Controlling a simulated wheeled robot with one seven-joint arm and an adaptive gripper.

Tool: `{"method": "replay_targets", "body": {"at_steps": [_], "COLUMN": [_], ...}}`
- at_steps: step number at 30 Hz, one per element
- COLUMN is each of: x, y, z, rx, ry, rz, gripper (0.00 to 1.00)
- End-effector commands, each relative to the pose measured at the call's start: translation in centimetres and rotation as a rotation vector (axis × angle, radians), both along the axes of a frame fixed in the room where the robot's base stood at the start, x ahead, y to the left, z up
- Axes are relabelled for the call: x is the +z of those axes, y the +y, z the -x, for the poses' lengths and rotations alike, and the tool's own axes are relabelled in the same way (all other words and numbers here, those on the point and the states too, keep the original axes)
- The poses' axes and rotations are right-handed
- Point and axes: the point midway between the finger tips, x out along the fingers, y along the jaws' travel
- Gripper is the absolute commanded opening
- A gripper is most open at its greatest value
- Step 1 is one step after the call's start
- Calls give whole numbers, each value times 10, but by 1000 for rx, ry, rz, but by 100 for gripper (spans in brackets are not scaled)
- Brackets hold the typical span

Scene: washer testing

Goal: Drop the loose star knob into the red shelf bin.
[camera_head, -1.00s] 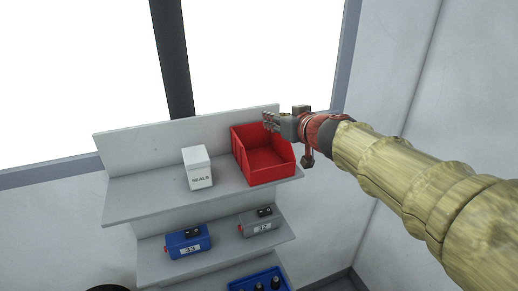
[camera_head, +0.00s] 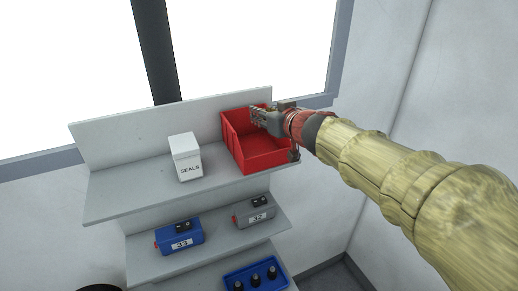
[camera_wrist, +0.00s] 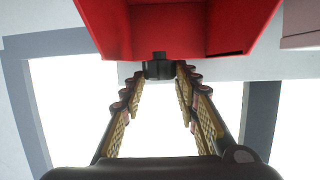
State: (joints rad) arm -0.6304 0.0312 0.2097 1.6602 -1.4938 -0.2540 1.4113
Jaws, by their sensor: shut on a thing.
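The red shelf bin (camera_head: 262,160) stands at the right end of the top shelf, its open side up. It also shows at the top of the wrist view (camera_wrist: 205,30). My gripper (camera_head: 254,117) reaches in from the right, with its fingers over the bin's back part in the head view. In the wrist view, my gripper (camera_wrist: 162,74) is shut on a small black star knob (camera_wrist: 159,69) at its fingertips, beside the red bin wall in the picture. The knob cannot be made out in the head view. How high it is above the rim is unclear.
A white SEALS box (camera_head: 186,160) stands left of the bin on the grey shelf (camera_head: 125,195). Below are a blue unit marked 33 (camera_head: 180,238), a grey unit marked 32 (camera_head: 254,212) and a blue tray (camera_head: 240,274) with black knobs. The window is behind.

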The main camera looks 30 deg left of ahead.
Motion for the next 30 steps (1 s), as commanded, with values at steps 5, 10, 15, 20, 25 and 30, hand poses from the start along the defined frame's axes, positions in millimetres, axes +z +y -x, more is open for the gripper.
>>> {"method": "replay_targets", "body": {"at_steps": [5, 10, 15, 20, 25, 30], "x": [-3, -2, -2, -2, -2, -2], "y": [0, 0, 0, 0, 0, 0], "z": [0, 0, 0, 0, 0, 0], "rx": [0, 0, 0, 0, 0, 0], "ry": [0, 0, 0, 0, 0, 1], "rz": [0, 0, 0, 0, 0, 1], "gripper": [6, 6, 38, 47, 52, 52]}}
